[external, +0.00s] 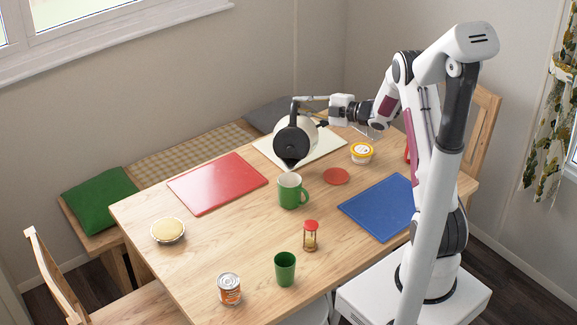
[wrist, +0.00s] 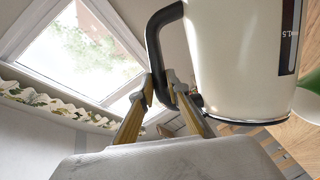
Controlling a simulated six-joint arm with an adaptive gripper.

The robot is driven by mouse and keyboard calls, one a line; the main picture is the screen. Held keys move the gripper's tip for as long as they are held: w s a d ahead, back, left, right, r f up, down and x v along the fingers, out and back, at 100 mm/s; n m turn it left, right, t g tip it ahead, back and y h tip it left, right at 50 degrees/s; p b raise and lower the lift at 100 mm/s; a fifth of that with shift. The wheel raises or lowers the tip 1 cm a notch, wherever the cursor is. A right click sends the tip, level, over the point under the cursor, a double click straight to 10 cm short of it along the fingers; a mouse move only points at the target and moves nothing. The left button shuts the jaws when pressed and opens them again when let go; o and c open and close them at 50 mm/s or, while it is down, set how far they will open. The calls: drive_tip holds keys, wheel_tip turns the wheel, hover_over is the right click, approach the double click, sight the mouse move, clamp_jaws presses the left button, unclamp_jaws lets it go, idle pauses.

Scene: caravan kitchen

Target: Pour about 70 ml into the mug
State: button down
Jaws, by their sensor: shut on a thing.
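A cream kettle (external: 310,137) with a black lid and a black handle is held tilted above the table, its spout end low and toward the camera. It fills much of the wrist view (wrist: 230,60). My gripper (external: 322,122) is shut on the kettle's black handle, which shows between the fingers in the wrist view (wrist: 170,88). The green mug (external: 289,194) stands upright on the table, directly below the kettle's spout, its handle to the right. The spout is at or just above the mug's rim. I cannot make out a stream of liquid or the mug's contents.
Red (external: 217,183), white (external: 330,146) and blue (external: 380,208) boards lie on the wooden table. A red coaster (external: 336,176) and a yellow tub (external: 361,153) are right of the mug.

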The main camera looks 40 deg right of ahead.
drive_tip(key=shift+w+d+r+m, duration=0.2)
drive_tip(key=shift+w+d+m, duration=0.25)
drive_tip(key=shift+w, duration=0.2)
drive_tip(key=shift+w+d+f+m+g+y, duration=0.1)
drive_tip(key=shift+w+d+m+g+y, duration=0.2)
drive_tip(key=shift+w+d+m+g, duration=0.3)
idle(1.2)
drive_tip(key=shift+w+d, duration=0.3)
drive_tip(key=shift+w+d+f+m+g+y, duration=0.2)
drive_tip(key=shift+w+d+f+m+g, duration=0.25)
drive_tip(key=shift+w+d+m, duration=0.3)
drive_tip(key=shift+w+d+f+m+g+y, duration=0.2)
drive_tip(key=shift+w+d+f+m+g, duration=0.15)
drive_tip(key=shift+w+d+f+m, duration=0.3)
drive_tip(key=w+d+f+m+g+y, duration=0.1)
drive_tip(key=w+d+f+m, duration=0.2)
drive_tip(key=f, duration=0.3)
drive_tip(key=shift+w+d+g+b, duration=0.2)
drive_tip(key=shift+g+b, duration=0.15)
drive_tip(key=shift+g, duration=0.05)
idle(0.7)
